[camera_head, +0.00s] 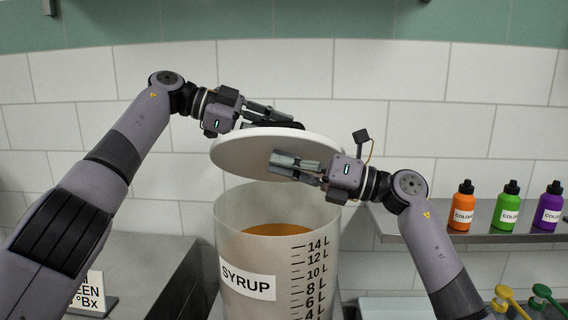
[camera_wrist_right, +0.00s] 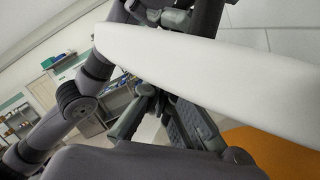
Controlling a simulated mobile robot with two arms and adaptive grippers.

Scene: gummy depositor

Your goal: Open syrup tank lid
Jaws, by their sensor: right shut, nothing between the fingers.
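The syrup tank (camera_head: 245,250) is a tall translucent container marked SYRUP with a litre scale. Its top is open and orange syrup (camera_head: 278,229) shows inside. The round white lid (camera_head: 238,153) is in the air above the tank, tilted and apart from the rim. My left gripper (camera_head: 285,118) is at the lid's top side, closed around its dark handle, partly hidden. My right gripper (camera_head: 275,165) is shut and empty, in front of the lid at its lower near edge. In the right wrist view the lid (camera_wrist_right: 200,65) spans the picture, with orange syrup (camera_wrist_right: 262,150) below.
A shelf (camera_head: 420,232) at the right holds an orange bottle (camera_head: 463,207), a green bottle (camera_head: 507,205) and a purple bottle (camera_head: 549,207). A metal counter (camera_head: 150,255) with a small sign (camera_head: 92,295) stands left of the tank. A tiled wall is behind.

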